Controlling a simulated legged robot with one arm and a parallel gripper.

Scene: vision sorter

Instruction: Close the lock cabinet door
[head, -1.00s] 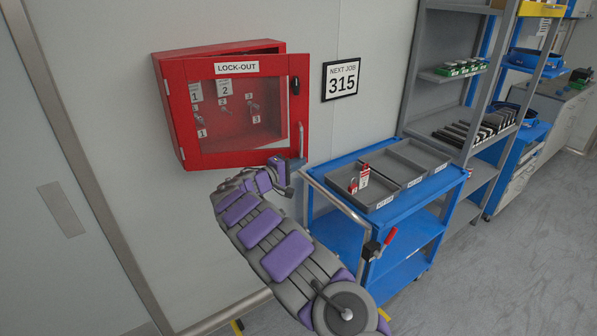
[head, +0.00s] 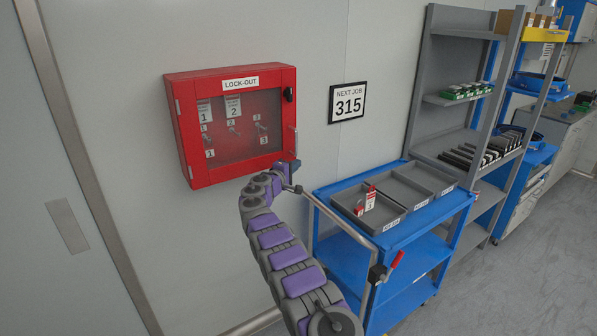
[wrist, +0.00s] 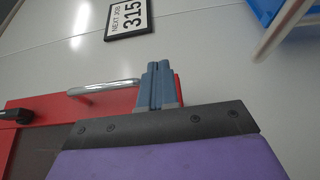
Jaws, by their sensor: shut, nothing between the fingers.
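The red lock-out cabinet (head: 182,140) hangs on the wall at upper left in the head view. Its framed window door (head: 235,172) lies flush or almost flush with the box; I cannot tell if a small gap is left. Keys and numbered tags show behind the window. A metal bar handle (head: 295,140) is at the door's lower right; the handle also shows in the wrist view (wrist: 104,87). My gripper (head: 293,167) is at the door's lower right corner, just below the handle. In the wrist view its fingers (wrist: 159,66) are together and empty, beside the red door edge. Contact is unclear.
A blue cart (head: 335,265) with grey trays stands right of my arm, its push handle (head: 345,228) close by. Red padlocks (head: 369,198) with tags are in one tray. A 315 sign (head: 347,102) hangs right of the cabinet. Grey shelving (head: 418,75) stands further right.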

